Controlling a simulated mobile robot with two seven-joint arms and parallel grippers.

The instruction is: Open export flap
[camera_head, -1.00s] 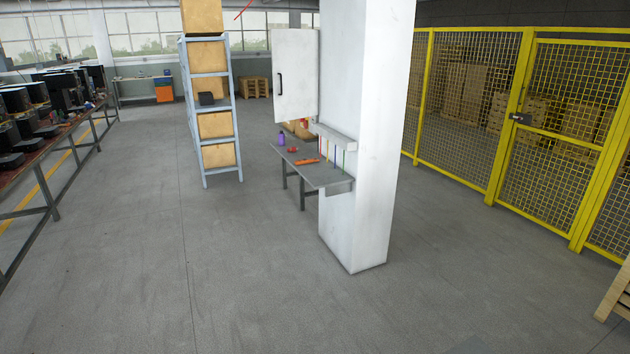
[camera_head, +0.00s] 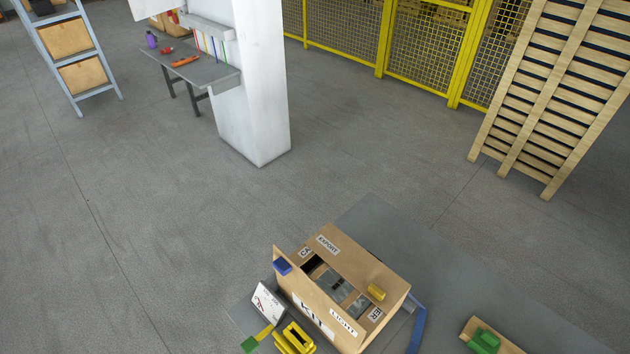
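A brown cardboard box (camera_head: 313,295) stands on a grey table at the bottom centre of the head view. A flap labelled EXPORT (camera_head: 327,245) lies along its far edge; the small picture does not show clearly how far it is open. Other labels read KIT, LIGHT and partly hidden words. A dark opening with grey contents (camera_head: 336,285) shows in the top. A blue piece (camera_head: 282,267) is at the left panel and a yellow piece (camera_head: 376,291) at the right side. Neither of my grippers is in view.
The grey table (camera_head: 455,275) also bears a white card (camera_head: 267,303), a yellow object (camera_head: 294,339), a blue strap (camera_head: 418,328) and a green object (camera_head: 485,341) on a wooden piece. A white column (camera_head: 257,90), small shelf table (camera_head: 205,73) and stacked pallets (camera_head: 555,90) stand beyond open floor.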

